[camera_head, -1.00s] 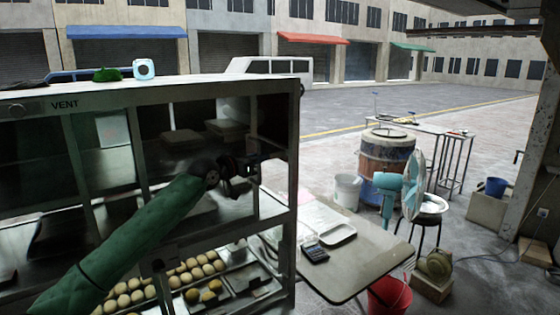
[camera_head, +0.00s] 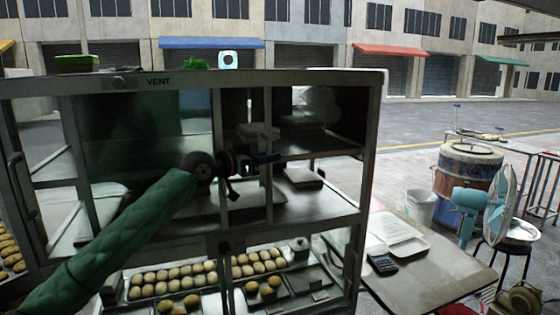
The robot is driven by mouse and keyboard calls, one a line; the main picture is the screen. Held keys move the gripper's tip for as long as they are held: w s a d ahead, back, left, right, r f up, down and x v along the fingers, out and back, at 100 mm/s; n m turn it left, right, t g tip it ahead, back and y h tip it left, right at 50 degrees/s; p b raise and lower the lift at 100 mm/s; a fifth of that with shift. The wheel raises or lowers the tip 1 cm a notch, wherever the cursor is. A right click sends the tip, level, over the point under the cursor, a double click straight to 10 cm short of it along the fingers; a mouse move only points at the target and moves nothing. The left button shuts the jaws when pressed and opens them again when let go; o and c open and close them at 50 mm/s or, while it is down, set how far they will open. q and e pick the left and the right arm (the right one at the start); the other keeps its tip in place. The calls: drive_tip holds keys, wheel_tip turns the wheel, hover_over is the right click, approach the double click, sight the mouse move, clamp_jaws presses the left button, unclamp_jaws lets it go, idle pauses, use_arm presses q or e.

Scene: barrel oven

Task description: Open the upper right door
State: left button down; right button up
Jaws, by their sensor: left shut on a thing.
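The display cabinet (camera_head: 165,82) fills the left and middle of the head view. The upper right door seems to be a glass sliding panel; its upright edge frame (camera_head: 270,115) stands well left of the cabinet's right post (camera_head: 366,150). A gap shows to the right of this edge, with a shelf and a pale tray (camera_head: 302,178) behind. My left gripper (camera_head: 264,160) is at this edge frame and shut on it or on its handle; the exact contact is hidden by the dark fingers. My right gripper is not in view.
Trays of buns (camera_head: 172,280) fill the lower compartment. A small clock-like box (camera_head: 228,60) and a green item (camera_head: 194,63) sit on the cabinet top. A table with a calculator (camera_head: 382,264) stands close on the right; a fan (camera_head: 500,205) is beyond.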

use_arm(q)
drive_tip(key=shift+a+r, duration=0.15)
drive_tip(key=shift+a, duration=0.1)
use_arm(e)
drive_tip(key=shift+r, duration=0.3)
use_arm(q)
drive_tip(key=c, duration=1.6)
unclamp_jaws()
drive_tip(key=shift+o, duration=0.2)
